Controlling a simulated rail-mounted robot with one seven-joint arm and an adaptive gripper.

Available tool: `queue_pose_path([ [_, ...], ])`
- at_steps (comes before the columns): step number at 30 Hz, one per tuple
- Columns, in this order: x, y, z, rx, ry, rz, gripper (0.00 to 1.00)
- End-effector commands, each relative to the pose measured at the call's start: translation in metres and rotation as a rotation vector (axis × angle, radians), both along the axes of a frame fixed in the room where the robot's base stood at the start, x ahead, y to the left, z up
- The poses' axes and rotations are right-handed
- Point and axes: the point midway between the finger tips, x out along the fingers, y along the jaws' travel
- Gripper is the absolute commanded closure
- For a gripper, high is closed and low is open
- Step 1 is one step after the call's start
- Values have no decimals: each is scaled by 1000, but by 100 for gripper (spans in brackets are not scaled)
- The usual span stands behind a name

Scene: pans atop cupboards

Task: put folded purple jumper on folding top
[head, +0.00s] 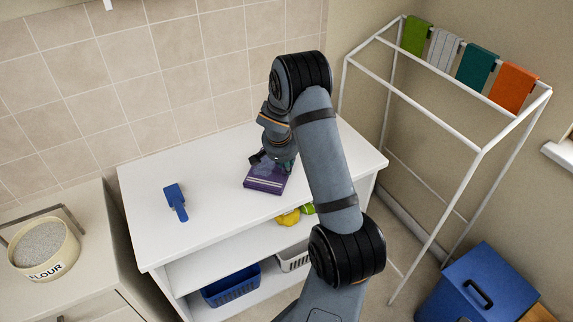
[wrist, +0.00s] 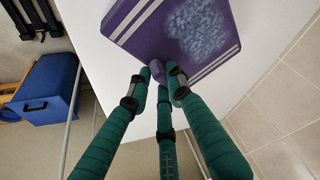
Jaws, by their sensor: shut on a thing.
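The folded purple jumper (head: 263,184) shows over the right part of the white folding top (head: 220,205). In the wrist view the jumper (wrist: 130,20) is a flat purple block with pale stripes and a mottled blue patch. My gripper (head: 283,163) is at the jumper's right rear edge. In the wrist view my gripper's green fingers (wrist: 160,75) close on the near edge of the jumper. I cannot tell whether the jumper rests on the top or is just above it. The fingers hide part of its edge.
A blue brush-like tool (head: 176,201) lies on the left of the top. Below are a blue basket (head: 231,286) and yellow and green items (head: 288,217). A white drying rack (head: 440,125) and blue bin (head: 478,285) stand right. A flour tin (head: 44,247) stands left.

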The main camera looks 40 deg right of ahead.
Motion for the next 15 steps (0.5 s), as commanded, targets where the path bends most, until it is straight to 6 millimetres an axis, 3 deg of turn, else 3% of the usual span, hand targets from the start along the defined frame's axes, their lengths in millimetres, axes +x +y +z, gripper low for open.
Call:
queue_pose_path([
  [3,0,0,-2,0,-1,0,100],
  [4,0,0,-1,0,-1,0,79],
  [15,0,0,-1,0,0,0,59],
])
